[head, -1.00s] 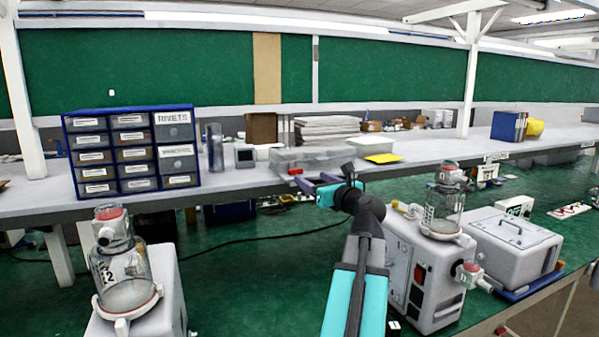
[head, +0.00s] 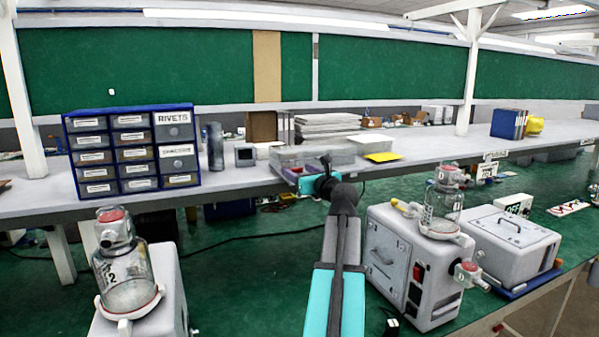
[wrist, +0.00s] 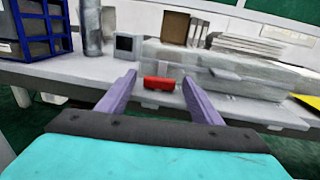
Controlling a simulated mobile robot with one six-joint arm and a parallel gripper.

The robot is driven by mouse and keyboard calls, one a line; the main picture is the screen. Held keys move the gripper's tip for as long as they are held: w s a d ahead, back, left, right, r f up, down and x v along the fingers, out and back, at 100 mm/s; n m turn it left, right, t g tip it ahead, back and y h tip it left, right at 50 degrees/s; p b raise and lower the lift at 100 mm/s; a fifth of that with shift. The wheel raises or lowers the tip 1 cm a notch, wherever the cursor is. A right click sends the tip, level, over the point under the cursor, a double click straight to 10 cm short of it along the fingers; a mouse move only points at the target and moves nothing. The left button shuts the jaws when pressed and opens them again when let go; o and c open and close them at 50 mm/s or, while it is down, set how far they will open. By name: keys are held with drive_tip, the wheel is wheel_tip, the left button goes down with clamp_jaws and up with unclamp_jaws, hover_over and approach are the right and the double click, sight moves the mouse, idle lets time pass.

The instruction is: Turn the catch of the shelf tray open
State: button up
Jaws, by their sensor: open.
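The shelf tray (head: 343,157) is a translucent grey box on the long white shelf, and it also fills the middle right of the wrist view (wrist: 220,74). Its red catch (wrist: 159,83) is on the tray's front, a small bar lying level in the picture. My gripper (wrist: 158,78) is open, with one purple finger to the left of the catch and one to the right. Both fingers look apart from it. In the head view my gripper (head: 286,174) is at the tray's left front, and the catch is hard to make out there.
A blue drawer cabinet (head: 132,150) and a grey cylinder (head: 215,146) stand left of the tray. A small dark-faced box (head: 245,157) is nearer. A yellow sheet (head: 383,157) lies right of the tray. Canister pumps stand at lower left (head: 130,280) and right (head: 412,265).

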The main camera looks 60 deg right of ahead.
drive_tip(key=c, duration=1.1)
drive_tip(key=shift+o, duration=0.2)
drive_tip(key=m+h+p, duration=0.1)
drive_tip(key=p, duration=0.1)
drive_tip(key=shift+a+r+g+p, duration=0.15)
drive_tip(key=shift+g+p, duration=0.15)
drive_tip(key=shift+g, duration=0.1)
drive_tip(key=shift+h+p, duration=0.4)
drive_tip(key=shift+p, duration=0.1)
drive_tip(key=o, duration=1.1)
drive_tip(key=shift+c, duration=0.2)
